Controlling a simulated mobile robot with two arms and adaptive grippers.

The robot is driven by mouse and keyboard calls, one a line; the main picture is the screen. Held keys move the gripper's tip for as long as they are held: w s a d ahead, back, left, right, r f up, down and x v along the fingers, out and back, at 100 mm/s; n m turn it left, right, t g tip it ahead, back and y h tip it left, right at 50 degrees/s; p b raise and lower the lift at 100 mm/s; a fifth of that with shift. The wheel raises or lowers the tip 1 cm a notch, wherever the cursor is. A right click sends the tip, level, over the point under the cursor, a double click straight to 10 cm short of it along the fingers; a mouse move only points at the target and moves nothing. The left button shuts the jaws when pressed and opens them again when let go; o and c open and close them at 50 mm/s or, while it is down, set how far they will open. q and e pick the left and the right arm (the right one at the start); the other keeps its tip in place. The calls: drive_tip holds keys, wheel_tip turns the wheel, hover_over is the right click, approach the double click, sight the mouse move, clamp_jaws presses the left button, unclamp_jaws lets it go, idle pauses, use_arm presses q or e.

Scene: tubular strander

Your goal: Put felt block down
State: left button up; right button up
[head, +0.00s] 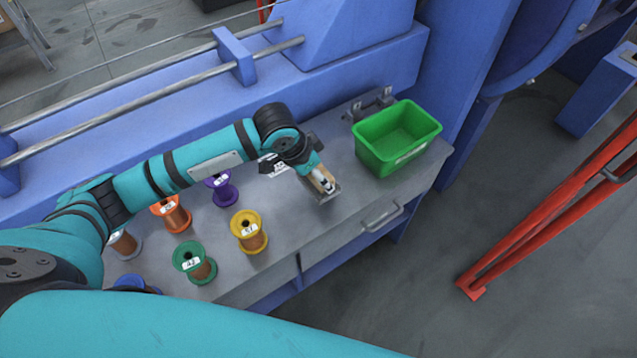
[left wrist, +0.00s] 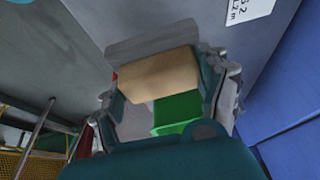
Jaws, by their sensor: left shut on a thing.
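The felt block is a tan block that shows between my left fingers in the left wrist view (left wrist: 158,75). In the head view my left gripper (head: 322,182) is over the grey bench (head: 290,232), left of the green bin, and is shut on the block. The gripper hides most of the block in the head view. A small grey metal piece (head: 329,196) shows at the fingertips, and a grey flat piece (left wrist: 150,43) lies beside the block in the left wrist view. I cannot tell whether the block touches it. My right gripper is not in view.
A green bin (head: 378,153) stands at the bench's right end, with a metal bracket behind it. Several labelled spools, such as the yellow one (head: 249,239) and the purple one (head: 221,189), stand left of the gripper. A blue machine frame (head: 140,125) runs behind the bench.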

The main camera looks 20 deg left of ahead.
sight(313, 183)
use_arm(q)
drive_tip(key=shift+s+f, duration=0.1)
drive_tip(key=shift+f, duration=0.65)
wheel_tip(313, 183, down, 3)
drive_tip(key=shift+f, duration=0.45)
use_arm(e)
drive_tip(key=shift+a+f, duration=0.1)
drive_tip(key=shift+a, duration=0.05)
use_arm(q)
drive_tip(key=o, duration=0.8)
drive_tip(key=shift+o, duration=1.2)
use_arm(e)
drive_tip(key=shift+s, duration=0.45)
use_arm(q)
drive_tip(key=v, duration=1.2)
drive_tip(key=shift+p, duration=0.35)
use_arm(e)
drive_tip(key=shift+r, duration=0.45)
use_arm(q)
drive_tip(key=shift+r, duration=0.1)
